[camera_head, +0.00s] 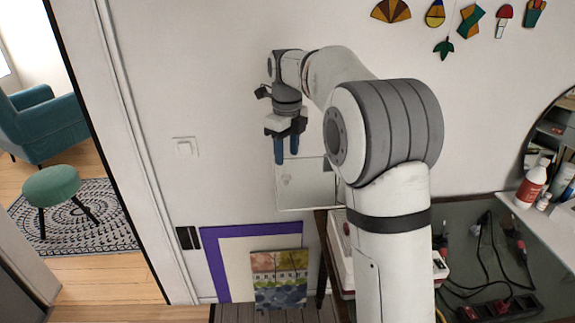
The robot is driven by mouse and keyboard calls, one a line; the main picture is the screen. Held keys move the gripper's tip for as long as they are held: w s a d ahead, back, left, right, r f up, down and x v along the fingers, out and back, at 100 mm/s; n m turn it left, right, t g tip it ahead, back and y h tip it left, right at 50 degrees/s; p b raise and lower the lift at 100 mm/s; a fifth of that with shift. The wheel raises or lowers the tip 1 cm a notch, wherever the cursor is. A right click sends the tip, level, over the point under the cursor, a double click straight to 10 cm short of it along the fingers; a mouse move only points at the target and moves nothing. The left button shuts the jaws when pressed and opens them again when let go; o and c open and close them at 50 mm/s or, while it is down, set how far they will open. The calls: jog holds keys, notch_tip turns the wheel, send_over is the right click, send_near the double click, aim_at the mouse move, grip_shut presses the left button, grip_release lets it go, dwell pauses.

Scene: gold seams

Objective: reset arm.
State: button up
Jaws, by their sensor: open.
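My white and grey arm rises from the lower right and bends over to the left. My gripper (287,150) hangs from its end, pointing down in front of the white wall. Its two blue-tipped fingers are apart with nothing between them. A pale square panel (300,185) is on the wall just below and behind the fingers. The arm hides part of the table and the wall behind it.
Framed pictures (210,265) lean on the wall below. A doorway at left shows a green stool (52,186) and a teal armchair (45,125).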

jog(key=shift+r, duration=0.65)
jog(key=shift+s+d+r+n, duration=0.1)
jog(key=shift+s+d+n, duration=0.1)
jog(key=shift+s+n, duration=0.15)
jog(key=s+d+f+n+t, duration=0.1)
jog(key=s+d+f+n, duration=0.1)
jog(key=s+n, duration=0.6)
jog(key=s+d+f+n+t+b, duration=0.1)
jog(key=s+d+f+n, duration=0.2)
jog(key=s+n, duration=0.6)
jog(key=s+d+f+n+t, duration=0.1)
jog(key=s+d+f+n, duration=0.2)
jog(key=s+n, duration=0.6)
jog(key=s, duration=0.5)
jog(key=shift+f+b, duration=0.2)
jog(key=shift+b, duration=0.15)
jog(key=shift+d, duration=0.1)
